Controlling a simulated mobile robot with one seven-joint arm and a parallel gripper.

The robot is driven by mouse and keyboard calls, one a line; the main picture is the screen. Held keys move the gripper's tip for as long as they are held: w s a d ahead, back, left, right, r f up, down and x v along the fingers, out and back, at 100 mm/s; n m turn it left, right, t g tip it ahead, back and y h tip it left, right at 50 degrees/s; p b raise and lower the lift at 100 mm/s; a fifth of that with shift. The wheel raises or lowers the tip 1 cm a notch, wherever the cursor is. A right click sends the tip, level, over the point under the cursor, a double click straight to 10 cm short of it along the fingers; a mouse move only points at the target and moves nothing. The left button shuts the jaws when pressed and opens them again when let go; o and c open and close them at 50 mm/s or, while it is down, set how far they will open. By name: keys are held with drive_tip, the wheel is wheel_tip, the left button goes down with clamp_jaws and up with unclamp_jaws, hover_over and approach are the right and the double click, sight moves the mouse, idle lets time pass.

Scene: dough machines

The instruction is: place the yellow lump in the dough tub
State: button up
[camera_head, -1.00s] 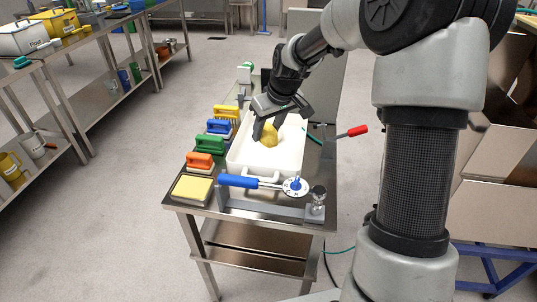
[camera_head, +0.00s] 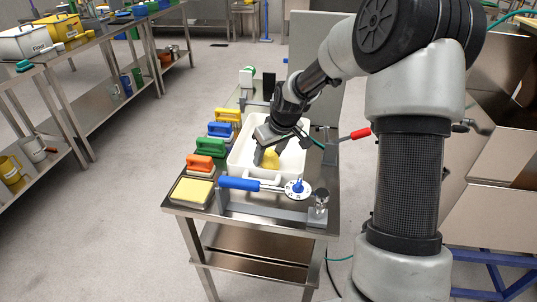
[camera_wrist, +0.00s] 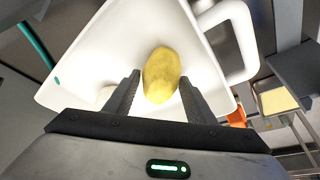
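The yellow lump (camera_head: 271,160) is between the fingers of my gripper (camera_head: 266,152), inside the outline of the white dough tub (camera_head: 238,160) in the head view. In the wrist view the lump (camera_wrist: 162,72) lies between the two dark fingertips of my gripper (camera_wrist: 160,77), which close in on its sides. The white tub (camera_wrist: 105,45) spreads behind it. Whether the lump touches the tub floor cannot be told. The tub stands on a steel table, its near handle partly hidden behind a blue-handled lever.
The blue lever (camera_head: 240,184) with a dial crosses in front of the tub. Orange (camera_head: 200,162), green (camera_head: 211,147), blue and yellow handled blocks and a yellow pad (camera_head: 192,190) line the left side. A red-tipped lever (camera_head: 360,134) sticks out at right.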

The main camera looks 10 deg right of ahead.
drive_tip(key=shift+o, duration=0.9)
drive_tip(key=shift+r, duration=0.3)
drive_tip(key=p+v, duration=0.3)
drive_tip(key=v, duration=0.8)
drive_tip(key=shift+s+r, duration=0.2)
drive_tip(key=shift+r, duration=0.15)
